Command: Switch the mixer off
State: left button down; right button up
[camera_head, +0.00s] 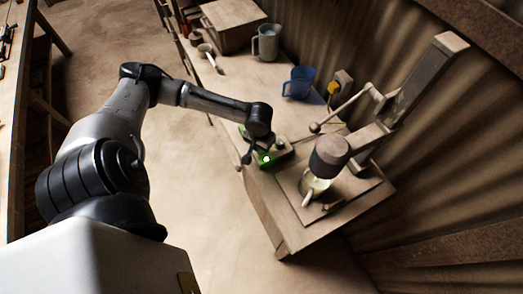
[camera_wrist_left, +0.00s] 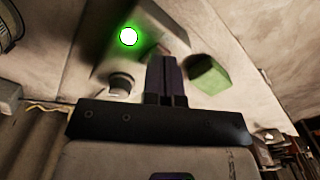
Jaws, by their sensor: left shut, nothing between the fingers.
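The mixer (camera_head: 328,157) stands on the bench at the right, its dark round head above a light pot (camera_head: 315,184). A small control box (camera_head: 282,152) with a lit green lamp (camera_head: 266,159) sits beside it near the bench edge. In the left wrist view the lamp (camera_wrist_left: 128,36) glows on the box, with a dark round knob (camera_wrist_left: 120,83) and a green block-like part (camera_wrist_left: 208,75) nearby. My left gripper (camera_head: 247,158) is shut and empty at the box; its fingertips (camera_wrist_left: 168,62) lie between knob and green part. Contact cannot be told. My right gripper is not in view.
A blue jug (camera_head: 299,82), a grey metal mug (camera_head: 266,42) and a wooden box (camera_head: 232,22) stand farther back on the bench. A lever arm (camera_head: 345,108) with a ball end reaches over the bench near the mixer. The floor left of the bench is clear.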

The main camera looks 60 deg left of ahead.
pick_arm(q)
jog(key=shift+f, duration=0.6)
jog(key=shift+f, duration=0.35)
dwell(0.3)
jog(key=shift+r, duration=0.1)
jog(key=shift+r+p, duration=0.35)
jog(key=shift+p, duration=0.05)
notch_tip(320, 180, up, 4)
jog(key=p, duration=0.5)
jog(key=shift+r+p, duration=0.1)
jog(key=shift+p, duration=0.3)
jog(key=shift+r+p, duration=1.05)
jog(key=shift+p, duration=0.35)
